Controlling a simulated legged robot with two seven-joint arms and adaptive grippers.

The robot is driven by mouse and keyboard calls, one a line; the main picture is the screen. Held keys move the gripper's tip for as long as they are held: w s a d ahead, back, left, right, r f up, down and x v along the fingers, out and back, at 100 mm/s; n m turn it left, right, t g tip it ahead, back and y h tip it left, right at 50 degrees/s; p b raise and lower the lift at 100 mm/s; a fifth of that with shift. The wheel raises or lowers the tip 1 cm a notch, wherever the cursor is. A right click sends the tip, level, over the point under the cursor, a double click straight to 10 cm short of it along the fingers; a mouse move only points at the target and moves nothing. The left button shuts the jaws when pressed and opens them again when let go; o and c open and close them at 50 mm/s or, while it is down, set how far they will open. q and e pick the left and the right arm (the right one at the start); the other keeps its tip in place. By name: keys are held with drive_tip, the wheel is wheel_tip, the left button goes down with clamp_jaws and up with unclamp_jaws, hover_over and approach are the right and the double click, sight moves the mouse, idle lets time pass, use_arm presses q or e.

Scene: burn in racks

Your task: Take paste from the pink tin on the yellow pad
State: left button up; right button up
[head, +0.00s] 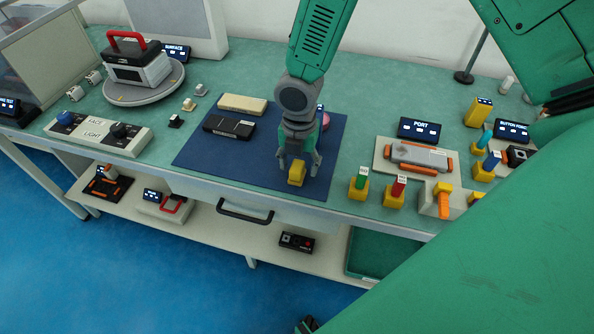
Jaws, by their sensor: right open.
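My right gripper (299,166) points down over the dark blue mat, its fingers open on either side of a small yellow block (296,174), which appears to be the yellow pad. I cannot tell whether the fingers touch it. A pink round thing (325,120), likely the pink tin, shows only as a sliver behind my right wrist. Its top and any paste are hidden. My left gripper is not clearly in view.
On the blue mat (215,160) lie a cream block (242,104) and a black box (229,127). A grey device with orange grips (418,156) and yellow-based tools stand to the right. A FACE LIGHT panel (98,133) is on the left. The mat's front left is clear.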

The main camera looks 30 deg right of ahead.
sight(297, 165)
drive_tip(key=shift+d+f, duration=0.15)
drive_tip(key=shift+f, duration=0.35)
drive_tip(key=shift+s+a+r, duration=0.1)
drive_tip(key=shift+a+r, duration=0.05)
drive_tip(key=shift+a, duration=0.2)
drive_tip(key=shift+c, duration=0.5)
drive_tip(key=shift+a, duration=0.35)
clamp_jaws()
drive_tip(key=shift+d, duration=0.25)
drive_tip(key=shift+d+r, duration=0.15)
drive_tip(key=shift+r, duration=0.05)
drive_tip(key=r, duration=0.6)
drive_tip(key=r+p, duration=0.1)
drive_tip(key=r, duration=0.2)
drive_tip(key=shift+a+r, duration=0.25)
drive_tip(key=shift+r, duration=0.1)
use_arm(q)
drive_tip(key=shift+a+r, duration=0.1)
drive_tip(key=shift+r, duration=0.4)
use_arm(e)
drive_tip(key=shift+d, duration=0.15)
